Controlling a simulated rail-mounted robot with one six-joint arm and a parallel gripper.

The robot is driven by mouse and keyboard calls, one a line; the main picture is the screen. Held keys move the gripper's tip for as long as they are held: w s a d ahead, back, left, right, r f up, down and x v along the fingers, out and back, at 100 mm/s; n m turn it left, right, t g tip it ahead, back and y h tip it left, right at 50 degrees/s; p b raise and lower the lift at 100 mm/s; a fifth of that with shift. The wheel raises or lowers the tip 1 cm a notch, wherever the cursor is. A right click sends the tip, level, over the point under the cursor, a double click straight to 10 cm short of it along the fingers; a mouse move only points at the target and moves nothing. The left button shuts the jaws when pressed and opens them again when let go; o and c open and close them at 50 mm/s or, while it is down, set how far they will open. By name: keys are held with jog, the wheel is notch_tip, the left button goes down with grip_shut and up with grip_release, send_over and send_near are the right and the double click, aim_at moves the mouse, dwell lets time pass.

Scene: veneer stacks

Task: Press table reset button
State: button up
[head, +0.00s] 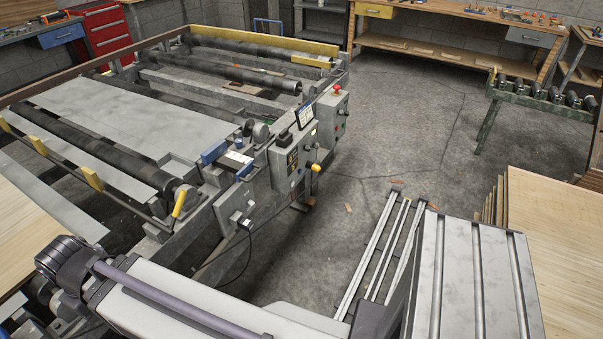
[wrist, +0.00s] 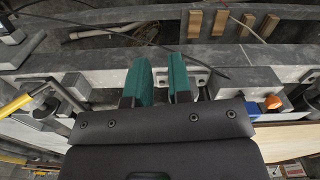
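A grey control box (head: 290,155) with a small screen, a dark label and several small controls stands on the machine table's (head: 195,200) near side in the head view. A second grey box (head: 328,122) beside it carries a red button (head: 337,88) on top and a green button on its face. I cannot read which control is the table reset button. In the wrist view, my gripper (wrist: 160,75) shows two teal fingers with a narrow gap and nothing between them, over a grey machine rail (wrist: 100,75). The head view does not clearly show the fingers.
In the wrist view, a yellow handle (wrist: 16,101) lies left of the fingers, and an orange knob (wrist: 272,102) beside a blue part lies right. A dark cable crosses above the fingers. Wood sheets (head: 555,240) are stacked at right in the head view; the middle floor is mostly clear.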

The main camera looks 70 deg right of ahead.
grip_shut()
dwell(1.0)
